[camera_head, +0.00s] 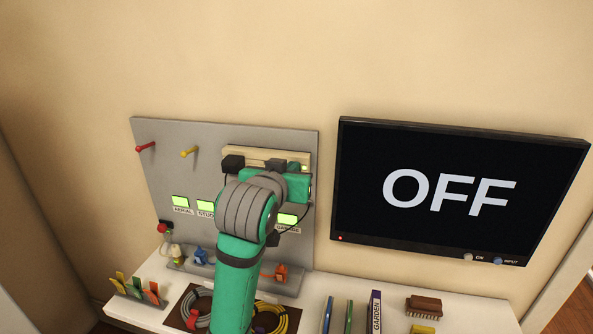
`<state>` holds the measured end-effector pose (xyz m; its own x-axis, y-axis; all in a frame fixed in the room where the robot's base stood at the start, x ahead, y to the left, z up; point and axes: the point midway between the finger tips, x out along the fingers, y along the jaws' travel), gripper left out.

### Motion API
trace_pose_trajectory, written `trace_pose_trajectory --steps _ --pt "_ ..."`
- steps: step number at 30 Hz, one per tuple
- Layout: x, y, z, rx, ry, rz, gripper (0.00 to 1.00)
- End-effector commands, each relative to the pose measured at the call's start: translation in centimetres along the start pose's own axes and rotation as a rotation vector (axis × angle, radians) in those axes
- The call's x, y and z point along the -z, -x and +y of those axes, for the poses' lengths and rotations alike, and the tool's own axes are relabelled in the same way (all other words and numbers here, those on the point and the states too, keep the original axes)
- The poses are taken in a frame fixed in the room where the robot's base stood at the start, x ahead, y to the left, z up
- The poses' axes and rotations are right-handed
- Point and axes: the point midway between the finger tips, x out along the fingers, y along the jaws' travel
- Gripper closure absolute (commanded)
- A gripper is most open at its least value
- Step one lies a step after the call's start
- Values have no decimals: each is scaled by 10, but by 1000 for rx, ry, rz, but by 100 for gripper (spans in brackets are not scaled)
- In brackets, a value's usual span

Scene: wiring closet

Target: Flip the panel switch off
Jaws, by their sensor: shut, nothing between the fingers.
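The grey panel (225,140) is fixed to the wall at left centre. A beige strip (235,150) runs along its upper right, with a dark block (233,163) at its left end and a small lit yellow-green spot (305,168) at its right end. I cannot make out the switch lever or its position. My arm covers the middle of the panel. My gripper (290,186) is at the strip's right part, mostly hidden by my wrist; it is shut and empty. I cannot tell whether it touches the strip.
A screen (450,240) on the right wall reads OFF. Red (146,147) and yellow (189,152) pegs stick out of the panel. Green-lit labelled displays (180,201) sit below.

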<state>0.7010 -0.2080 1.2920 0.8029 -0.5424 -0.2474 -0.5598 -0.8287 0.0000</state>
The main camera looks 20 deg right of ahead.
Motion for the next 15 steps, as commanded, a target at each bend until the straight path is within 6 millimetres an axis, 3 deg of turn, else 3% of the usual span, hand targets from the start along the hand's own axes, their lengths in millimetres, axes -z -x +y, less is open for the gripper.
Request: trace_pose_trajectory --steps 15 --pt "1 -6 0 0 0 -1 100"
